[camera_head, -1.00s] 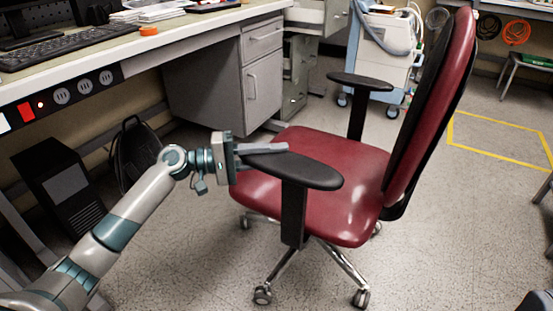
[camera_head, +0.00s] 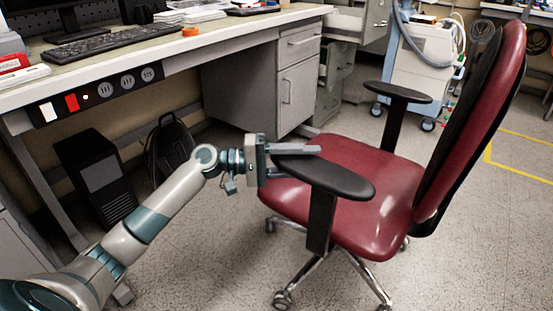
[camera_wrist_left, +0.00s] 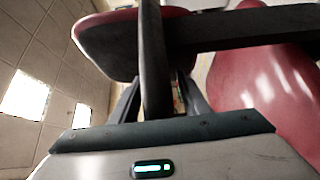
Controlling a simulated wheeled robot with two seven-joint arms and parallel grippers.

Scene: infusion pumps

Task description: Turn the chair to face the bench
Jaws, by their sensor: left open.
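The red office chair (camera_head: 375,190) with black armrests stands in front of the bench (camera_head: 150,62). Its seat front points left toward the bench side and its tall backrest (camera_head: 478,125) is at the right. My left gripper (camera_head: 300,160) is at the front end of the near armrest (camera_head: 335,178). Contact cannot be told. My right gripper is not in view.
A grey drawer cabinet (camera_head: 290,90) stands beyond the chair. A black computer tower (camera_head: 97,175) and a dark backpack (camera_head: 172,150) are under the bench. A medical cart (camera_head: 422,70) is behind the chair. Floor at the lower right is clear.

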